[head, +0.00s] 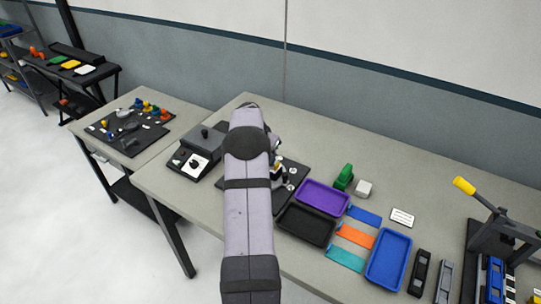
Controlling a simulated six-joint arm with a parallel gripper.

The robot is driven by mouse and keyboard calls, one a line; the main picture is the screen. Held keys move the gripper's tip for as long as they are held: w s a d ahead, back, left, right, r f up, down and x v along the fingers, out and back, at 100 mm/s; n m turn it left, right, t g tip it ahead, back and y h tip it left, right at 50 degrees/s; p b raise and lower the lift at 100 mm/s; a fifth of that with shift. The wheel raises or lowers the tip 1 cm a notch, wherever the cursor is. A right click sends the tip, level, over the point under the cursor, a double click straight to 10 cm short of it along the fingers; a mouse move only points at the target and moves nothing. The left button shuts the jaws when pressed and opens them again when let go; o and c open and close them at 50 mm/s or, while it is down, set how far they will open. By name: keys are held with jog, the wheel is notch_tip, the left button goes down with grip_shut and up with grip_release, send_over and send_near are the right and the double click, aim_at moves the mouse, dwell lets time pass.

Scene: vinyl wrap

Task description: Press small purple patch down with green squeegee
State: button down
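A green upright object (343,177), which looks like the green squeegee, stands on the table behind the purple tray (323,196). It is apart from my arm. I cannot make out a small purple patch; the only purple I see is the tray. My gripper (277,165) is mostly hidden behind my own arm, over the dark board (296,168) left of the trays. Its fingers cannot be made out, nor whether it holds anything.
A white block (364,188) stands right of the green object. A black tray (306,226), a blue tray (389,259) and blue, orange and teal flat strips lie in front. A press with a yellow handle (464,186) stands far right. The back right of the table is clear.

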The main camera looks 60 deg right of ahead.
jog(key=shift+w+a+p, duration=0.1)
jog(key=shift+w+p, duration=0.5)
jog(key=shift+w, duration=1)
jog(key=shift+s, duration=2.35)
jog(key=shift+w, duration=2.25)
jog(key=shift+s+f+b, duration=0.15)
jog(key=shift+s+b, duration=0.25)
jog(key=shift+s, duration=0.15)
jog(key=shift+s+b, duration=0.55)
jog(key=shift+s, duration=1.25)
notch_tip(320, 180, up, 3)
jog(key=shift+w+f+p, duration=0.15)
jog(key=shift+p, duration=0.3)
jog(key=shift+r+p, duration=1.75)
jog(key=shift+r, duration=1.2)
jog(key=shift+w, duration=0.1)
